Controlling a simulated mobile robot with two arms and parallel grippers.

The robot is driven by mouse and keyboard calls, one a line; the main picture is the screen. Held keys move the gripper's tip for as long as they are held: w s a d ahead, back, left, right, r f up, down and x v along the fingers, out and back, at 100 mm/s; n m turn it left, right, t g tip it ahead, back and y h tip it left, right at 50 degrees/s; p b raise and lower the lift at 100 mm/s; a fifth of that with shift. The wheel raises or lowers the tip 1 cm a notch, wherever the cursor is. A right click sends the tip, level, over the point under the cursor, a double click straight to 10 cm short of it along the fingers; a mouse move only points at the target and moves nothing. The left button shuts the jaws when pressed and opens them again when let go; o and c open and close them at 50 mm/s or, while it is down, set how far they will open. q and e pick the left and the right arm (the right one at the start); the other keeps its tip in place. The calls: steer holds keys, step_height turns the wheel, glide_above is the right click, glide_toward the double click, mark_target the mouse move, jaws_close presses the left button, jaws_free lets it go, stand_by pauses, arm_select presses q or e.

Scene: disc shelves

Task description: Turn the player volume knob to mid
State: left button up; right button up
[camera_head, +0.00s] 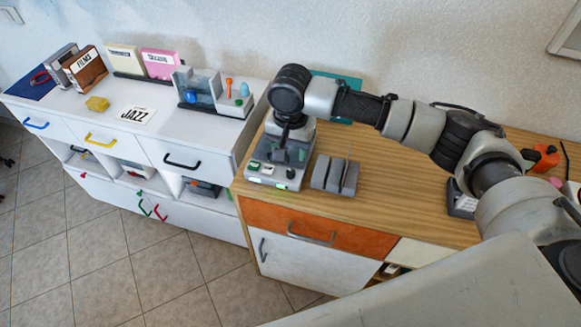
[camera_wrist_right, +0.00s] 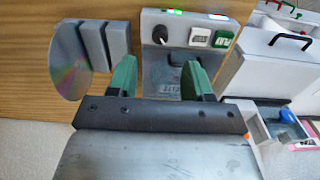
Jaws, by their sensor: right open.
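The grey player stands on the wooden counter, and its front panel (camera_head: 262,180) has a lit green light. The black round volume knob (camera_wrist_right: 160,35) is on that panel in the wrist view, beside a white button (camera_wrist_right: 200,37) and a green button (camera_wrist_right: 223,40). The knob also shows as a small dark dot in the head view (camera_head: 290,173). A pale mark is on the knob; its exact angle is too small to read. My right gripper (camera_wrist_right: 160,76) is open, its green fingers apart over the player and short of the knob, touching nothing visible. My left gripper is out of view.
A grey slotted rack (camera_head: 335,177) stands right of the player, and a shiny disc (camera_wrist_right: 71,60) sits in it. The counter right of the rack is mostly clear.

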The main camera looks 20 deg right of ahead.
mark_target(291, 171)
step_height(291, 171, down, 8)
steer(key=shift+r+p, duration=0.1)
steer(key=shift+p, duration=0.2)
steer(key=shift+c, duration=0.3)
steer(key=c, duration=0.9)
steer(key=shift+o, duration=0.2)
steer(key=m+p, duration=0.2)
steer(key=p, duration=0.2)
steer(key=m+p, duration=0.2)
steer(key=p, duration=0.2)
steer(key=shift+a+r, duration=0.1)
steer(key=shift+r, duration=0.25)
steer(key=shift+f+m+p, duration=0.2)
steer(key=shift+m+p, duration=0.1)
steer(key=shift+p, duration=0.1)
steer(key=shift+w+f, duration=0.1)
steer(key=o, duration=0.9)
